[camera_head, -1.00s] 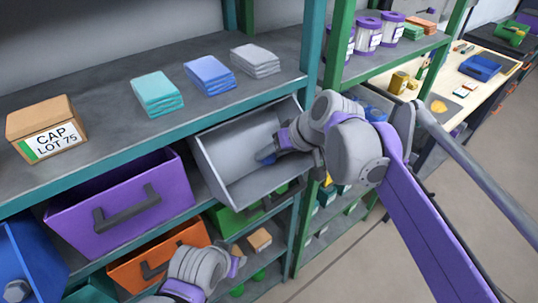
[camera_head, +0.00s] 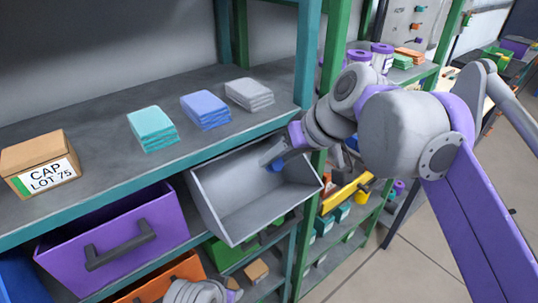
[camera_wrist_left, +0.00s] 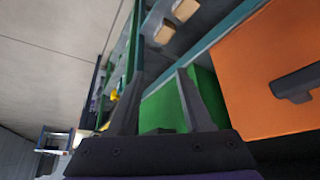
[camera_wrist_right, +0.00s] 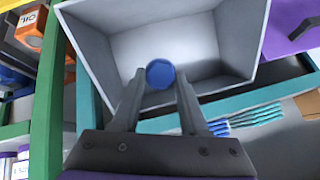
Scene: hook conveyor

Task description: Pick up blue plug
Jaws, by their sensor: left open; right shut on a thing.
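The blue plug (camera_wrist_right: 160,73) is a round blue piece held between the fingertips of my right gripper (camera_wrist_right: 158,80) in the right wrist view. In the head view, the right gripper (camera_head: 272,158) reaches in from the right over the back of the open grey bin (camera_head: 231,217), and a bit of blue shows at its tips. The right gripper is shut on the plug. My left gripper (camera_wrist_left: 158,85) is open and empty in front of the lower shelves. Only part of the left arm shows at the bottom of the head view.
A purple bin (camera_head: 165,240) stands left of the grey bin, with an orange bin (camera_head: 185,270) below. The shelf above carries a cardboard box (camera_head: 38,165) and folded cloth stacks (camera_head: 205,112). A green post (camera_head: 333,70) stands close to my right arm.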

